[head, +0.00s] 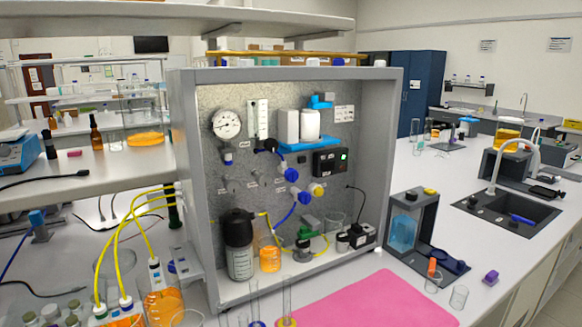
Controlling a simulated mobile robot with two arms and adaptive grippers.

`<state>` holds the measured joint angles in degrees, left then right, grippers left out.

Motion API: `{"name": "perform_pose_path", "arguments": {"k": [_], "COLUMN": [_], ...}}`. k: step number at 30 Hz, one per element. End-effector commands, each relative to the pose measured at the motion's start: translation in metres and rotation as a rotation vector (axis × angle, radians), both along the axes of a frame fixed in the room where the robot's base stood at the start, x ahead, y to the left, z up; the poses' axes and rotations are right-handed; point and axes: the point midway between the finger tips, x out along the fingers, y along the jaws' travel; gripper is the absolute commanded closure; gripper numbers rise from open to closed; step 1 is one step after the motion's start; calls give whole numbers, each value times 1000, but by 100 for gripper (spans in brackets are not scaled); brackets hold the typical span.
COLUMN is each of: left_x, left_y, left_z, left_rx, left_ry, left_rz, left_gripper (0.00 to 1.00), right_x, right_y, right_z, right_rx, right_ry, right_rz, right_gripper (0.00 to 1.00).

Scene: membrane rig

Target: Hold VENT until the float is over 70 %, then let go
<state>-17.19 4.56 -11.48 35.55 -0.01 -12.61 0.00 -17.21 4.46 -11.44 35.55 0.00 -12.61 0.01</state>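The grey open-fronted rig (186,150) stands on the bench with a speckled back panel. The panel carries a round dial gauge (227,124) and a white vertical strip gauge (258,118); no float reading can be made out. Below are blue knobs (291,174), a yellow knob (317,190) and a black box (330,161) with a small green light. No label reading VENT is legible, so I cannot tell which control it is. Neither of my grippers is in view.
A dark bottle (239,245) and an orange-filled vessel (269,252) stand on the rig's floor. A pink mat (380,303) lies in front. A grey stand with a blue vessel (403,232) is at right. Glass tubes (286,300) stand at the front edge of view.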

Motion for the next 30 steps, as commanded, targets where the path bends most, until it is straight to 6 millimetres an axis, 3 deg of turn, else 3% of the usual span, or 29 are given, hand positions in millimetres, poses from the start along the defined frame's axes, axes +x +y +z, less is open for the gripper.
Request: {"name": "perform_pose_path", "arguments": {"k": [1, 7, 30], "left_x": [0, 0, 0], "left_y": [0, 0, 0], "left_z": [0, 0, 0], "left_rx": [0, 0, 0], "left_ry": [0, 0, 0], "left_rz": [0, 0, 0], "left_gripper": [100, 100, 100], "right_x": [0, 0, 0], "right_y": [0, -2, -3], "right_z": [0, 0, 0], "right_rx": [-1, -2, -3], "right_ry": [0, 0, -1], "right_rz": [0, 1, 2], "right_gripper": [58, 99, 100]}}
